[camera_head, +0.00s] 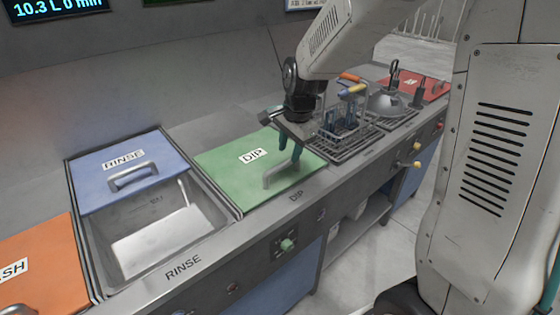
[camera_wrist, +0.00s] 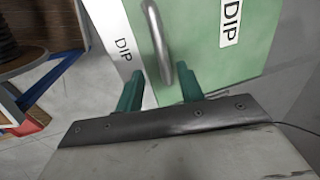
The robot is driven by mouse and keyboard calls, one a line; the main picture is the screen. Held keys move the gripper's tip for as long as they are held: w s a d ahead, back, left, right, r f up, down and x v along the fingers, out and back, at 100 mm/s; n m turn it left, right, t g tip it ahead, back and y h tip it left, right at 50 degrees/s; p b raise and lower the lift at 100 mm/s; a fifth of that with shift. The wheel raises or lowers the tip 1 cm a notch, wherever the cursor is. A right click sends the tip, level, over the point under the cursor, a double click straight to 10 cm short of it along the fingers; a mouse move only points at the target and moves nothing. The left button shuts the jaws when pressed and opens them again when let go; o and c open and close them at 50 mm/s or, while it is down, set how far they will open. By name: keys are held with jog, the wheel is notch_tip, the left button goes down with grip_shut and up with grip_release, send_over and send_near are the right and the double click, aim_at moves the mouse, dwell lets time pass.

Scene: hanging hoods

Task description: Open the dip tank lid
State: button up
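The green dip tank lid (camera_head: 225,163) lies flat over its tank in the counter, marked DIP, and looks closed. Its grey bar handle (camera_head: 268,180) stands up near the front right of the lid. My gripper (camera_head: 290,155) points down over the handle. In the wrist view my gripper (camera_wrist: 161,88) has its two green fingers apart, with the handle (camera_wrist: 157,40) showing in line with the gap between them. I see space on both sides of the bar. Whether a finger touches it I cannot tell. The lid (camera_wrist: 200,45) fills the top right there.
Left of the dip tank, the blue rinse lid (camera_head: 95,184) is set back and the rinse basin (camera_head: 160,235) shows open. An orange lid (camera_head: 45,270) is farther left. A wire basket (camera_head: 348,122) with tools stands right of my gripper. A red lid (camera_head: 432,88) is beyond.

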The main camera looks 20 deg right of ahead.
aim_at(286, 164)
jog(key=shift+w+a+f, duration=0.1)
jog(key=shift+w+f, duration=0.1)
jog(key=shift+f, duration=0.95)
jog(key=shift+w+a+f, duration=0.1)
jog(key=shift+w+f, duration=0.1)
jog(key=shift+f, duration=0.9)
